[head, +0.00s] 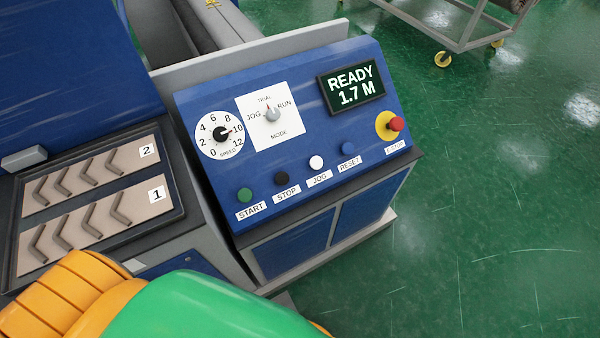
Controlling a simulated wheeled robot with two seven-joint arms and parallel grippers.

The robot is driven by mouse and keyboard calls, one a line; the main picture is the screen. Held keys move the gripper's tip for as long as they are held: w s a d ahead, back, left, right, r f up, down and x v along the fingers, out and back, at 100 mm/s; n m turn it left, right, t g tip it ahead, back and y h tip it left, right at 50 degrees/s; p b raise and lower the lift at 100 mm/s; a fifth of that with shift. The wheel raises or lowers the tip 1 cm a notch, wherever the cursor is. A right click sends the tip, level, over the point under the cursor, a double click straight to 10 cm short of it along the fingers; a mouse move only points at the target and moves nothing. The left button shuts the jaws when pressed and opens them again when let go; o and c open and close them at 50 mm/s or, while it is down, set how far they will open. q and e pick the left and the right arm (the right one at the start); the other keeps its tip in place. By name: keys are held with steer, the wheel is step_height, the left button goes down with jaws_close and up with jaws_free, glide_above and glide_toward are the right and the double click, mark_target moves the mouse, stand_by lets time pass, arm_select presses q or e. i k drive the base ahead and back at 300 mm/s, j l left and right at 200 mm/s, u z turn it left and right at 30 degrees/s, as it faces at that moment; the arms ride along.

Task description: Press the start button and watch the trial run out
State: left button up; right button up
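The green start button (244,195) sits at the lower left of the blue sloped control panel (300,150), above a START label. The display (351,86) reads READY 1.7 M. The mode knob (271,114) has its pointer up toward TRIAL. The speed dial (221,134) has its black knob pointing right, near 10. A black stop button (281,179), a white jog button (316,162) and a blue reset button (348,148) stand in the same row. A red emergency stop (396,124) is at the right. Neither gripper is in view.
A tray (180,212) with two rows of bent bars, marked 1 and 2, lies left of the panel. Grey rollers (205,25) are behind the panel. A wheeled cart (450,35) stands at the back right. The green floor on the right is clear.

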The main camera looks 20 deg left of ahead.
mark_target(245, 194)
steer(key=j+u, duration=0.1)
steer(key=u, duration=0.3)
steer(key=i+u, duration=0.1)
steer(key=u, duration=0.25)
steer(key=i+j+u, duration=0.1)
steer(key=u, duration=0.3)
